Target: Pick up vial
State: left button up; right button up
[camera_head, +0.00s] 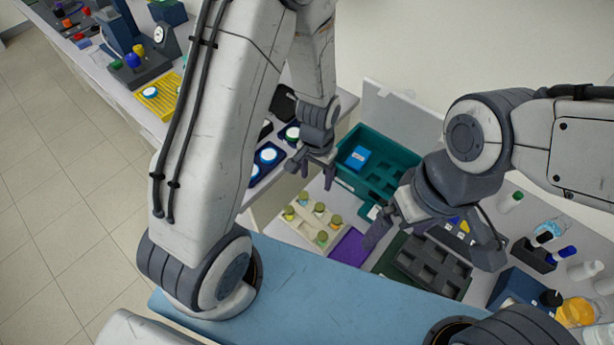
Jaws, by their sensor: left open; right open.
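Several small vials with olive-yellow caps, one of them a vial (336,221) at the right side, stand in a beige rack (306,229) on the white bench. My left gripper (311,172) is open and empty, pointing down above and behind the rack, apart from the vials. My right gripper (430,248) is open over the dark tray (440,272), to the right of the rack. I see nothing held between its fingers. The arm hides part of the bench behind it.
A teal bin (345,180) with a blue box (358,157) stands behind the rack. A purple mat (349,246) lies beside the rack. Bottles, a dark holder (534,255) and an orange-filled flask (578,311) crowd the right.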

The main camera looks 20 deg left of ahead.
pick_arm(q)
jog(key=a+f+p, duration=0.2)
jog(key=a+f, duration=0.1)
jog(key=a, duration=0.1)
jog(key=b, duration=0.2)
send_over(303, 194)
jog(key=shift+n, duration=0.4)
jog(key=f, duration=0.4)
jog(key=shift+s+d+f, duration=0.25)
jog(key=shift+s+f, duration=0.05)
jog(key=f+b, duration=0.1)
jog(key=f, duration=0.1)
jog(key=f+b, duration=0.1)
jog(key=b, duration=0.1)
jog(key=f+b, duration=0.1)
jog(key=f, duration=0.1)
jog(key=shift+w+a+f, duration=0.15)
jog(key=shift+w+f, duration=0.1)
jog(key=shift+f, duration=0.1)
pick_arm(e)
notch_tip(303, 194, down, 3)
jog(key=shift+r, duration=0.1)
pick_arm(q)
jog(key=shift+r, duration=0.1)
grip_shut()
